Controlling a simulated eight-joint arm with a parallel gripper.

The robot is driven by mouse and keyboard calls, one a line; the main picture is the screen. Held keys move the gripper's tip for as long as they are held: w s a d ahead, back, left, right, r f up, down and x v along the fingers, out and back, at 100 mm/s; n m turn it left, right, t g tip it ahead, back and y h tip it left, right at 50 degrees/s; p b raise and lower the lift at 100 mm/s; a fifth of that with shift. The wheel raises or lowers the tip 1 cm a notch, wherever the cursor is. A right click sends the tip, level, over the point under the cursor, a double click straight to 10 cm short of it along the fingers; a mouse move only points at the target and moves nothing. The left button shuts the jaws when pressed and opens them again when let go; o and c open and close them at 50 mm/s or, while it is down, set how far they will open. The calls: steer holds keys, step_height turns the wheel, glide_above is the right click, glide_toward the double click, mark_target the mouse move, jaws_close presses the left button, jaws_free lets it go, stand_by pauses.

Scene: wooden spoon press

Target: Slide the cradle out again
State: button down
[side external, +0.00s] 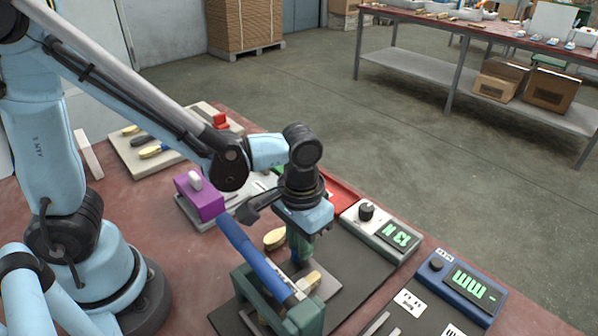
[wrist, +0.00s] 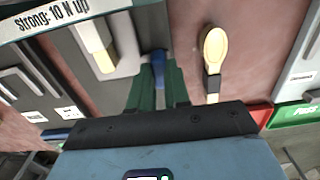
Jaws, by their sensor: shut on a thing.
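The cradle is a light grey plate (side external: 325,287) with a wooden spoon (side external: 311,281) on it, beside the green press frame (side external: 304,318). In the wrist view the cradle (wrist: 128,52) lies left of my fingers, with the pale spoon part (wrist: 97,45) on it. My gripper (side external: 300,258) points down at the cradle's edge. In the wrist view my green fingers (wrist: 158,85) are shut on a blue knob (wrist: 158,62) at that edge. The blue press lever (side external: 250,255) slopes down to the press. Part of the cradle is hidden by the press and gripper.
Another spoon (side external: 275,238) lies behind my gripper; it also shows in the wrist view (wrist: 213,55). A grey display box (side external: 385,232) and a blue one (side external: 466,288) stand to the right. A purple block (side external: 200,195) stands left. Dark mat (side external: 352,258) is bare beyond the cradle.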

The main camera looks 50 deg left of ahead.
steer(key=w, duration=1)
steer(key=shift+w, duration=0.25)
steer(key=c, duration=1.1)
jaws_free()
steer(key=shift+s+r, duration=0.1)
steer(key=shift+r, duration=0.2)
step_height(320, 180, up, 12)
steer(key=shift+f, duration=0.25)
